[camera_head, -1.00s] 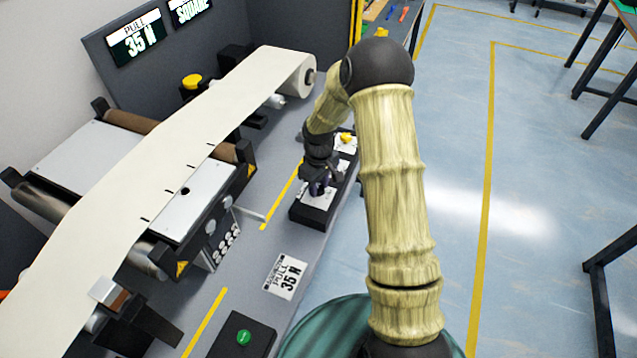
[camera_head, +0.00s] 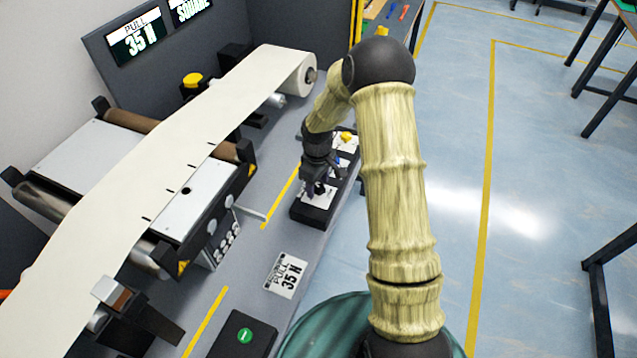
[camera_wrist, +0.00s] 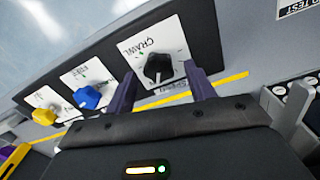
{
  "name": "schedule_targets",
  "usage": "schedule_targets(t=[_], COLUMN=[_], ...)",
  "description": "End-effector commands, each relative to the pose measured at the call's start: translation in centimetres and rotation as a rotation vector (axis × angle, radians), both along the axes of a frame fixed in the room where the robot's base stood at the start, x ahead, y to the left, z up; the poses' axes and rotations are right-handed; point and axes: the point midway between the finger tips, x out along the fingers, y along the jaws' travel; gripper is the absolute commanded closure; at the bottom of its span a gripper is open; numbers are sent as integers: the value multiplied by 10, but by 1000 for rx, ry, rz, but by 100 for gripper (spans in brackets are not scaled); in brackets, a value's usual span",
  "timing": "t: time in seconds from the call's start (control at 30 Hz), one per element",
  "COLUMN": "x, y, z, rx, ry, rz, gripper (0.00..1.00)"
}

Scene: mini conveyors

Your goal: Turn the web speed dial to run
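A black dial (camera_wrist: 158,67) sits on a white plate marked CRAWL, with a second word partly hidden by my gripper. The lettering appears upside down in the wrist view. A pale line on the dial's face points toward my gripper's palm. My gripper (camera_wrist: 160,72) is open, with one purple finger on each side of the dial and a visible gap on both sides. In the head view my gripper (camera_head: 317,190) is over the near end of the dark control box (camera_head: 312,215) and largely hides the dial.
The same box carries a blue dial (camera_wrist: 88,97) and a yellow dial (camera_wrist: 43,116), in a row beside the black one. The web machine (camera_head: 190,215) with its white web (camera_head: 130,170) stands to the left. A green button (camera_head: 244,336) is on a nearer box.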

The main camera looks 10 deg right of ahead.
Motion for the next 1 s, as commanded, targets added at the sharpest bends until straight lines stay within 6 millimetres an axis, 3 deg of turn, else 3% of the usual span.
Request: schedule_targets(t=[0.27,0.43,1.0], x=[-2,-2,-2], y=[-3,-3,-1], z=[1,17,128], rx=[0,0,-1], ry=[5,4,-1], rz=[-6,-6,-4], gripper=[46,46,46])
